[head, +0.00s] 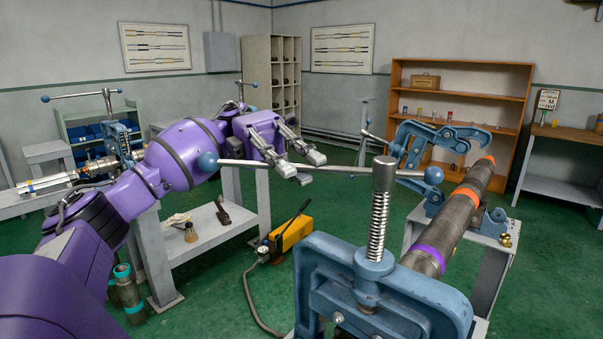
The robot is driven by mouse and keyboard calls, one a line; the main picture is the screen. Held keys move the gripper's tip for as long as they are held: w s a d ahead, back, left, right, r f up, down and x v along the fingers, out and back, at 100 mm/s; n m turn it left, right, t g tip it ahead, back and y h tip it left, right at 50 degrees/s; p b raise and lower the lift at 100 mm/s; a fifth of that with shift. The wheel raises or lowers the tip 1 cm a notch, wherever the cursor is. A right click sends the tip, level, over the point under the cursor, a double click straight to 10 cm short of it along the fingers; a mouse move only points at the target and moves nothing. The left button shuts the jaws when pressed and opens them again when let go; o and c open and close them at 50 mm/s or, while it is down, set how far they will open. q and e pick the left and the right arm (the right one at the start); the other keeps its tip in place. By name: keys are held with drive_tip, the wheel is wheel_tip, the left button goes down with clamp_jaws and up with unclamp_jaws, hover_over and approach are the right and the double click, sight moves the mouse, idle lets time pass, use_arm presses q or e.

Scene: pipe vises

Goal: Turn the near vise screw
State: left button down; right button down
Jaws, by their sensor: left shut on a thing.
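The near vise (425,305) is a blue yoke at the bottom right, close to me. Its upright threaded screw (378,215) has a grey top and a long cross handle (350,170) with blue balls on both ends. The handle lies roughly level, left to right. My purple left gripper (311,168) is shut on the handle, left of the screw. The handle's left ball (208,160) shows in front of my left arm. A dark pipe (455,222) with purple and orange bands runs back from the near vise. My right gripper is out of view.
A far blue vise (440,137) stands at the pipe's other end on a grey stand (493,275). A yellow pump (290,235) with a hose sits on the floor. Another vise (122,140) is at the left. Open green floor lies behind.

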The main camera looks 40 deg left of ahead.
use_arm(q)
drive_tip(key=shift+w+a+r+m+g+b, duration=0.3)
drive_tip(key=shift+w+m+g+b, duration=0.1)
drive_tip(key=shift+w+m+g, duration=0.15)
drive_tip(key=c, duration=1.8)
unclamp_jaws()
drive_tip(key=shift+f, duration=0.15)
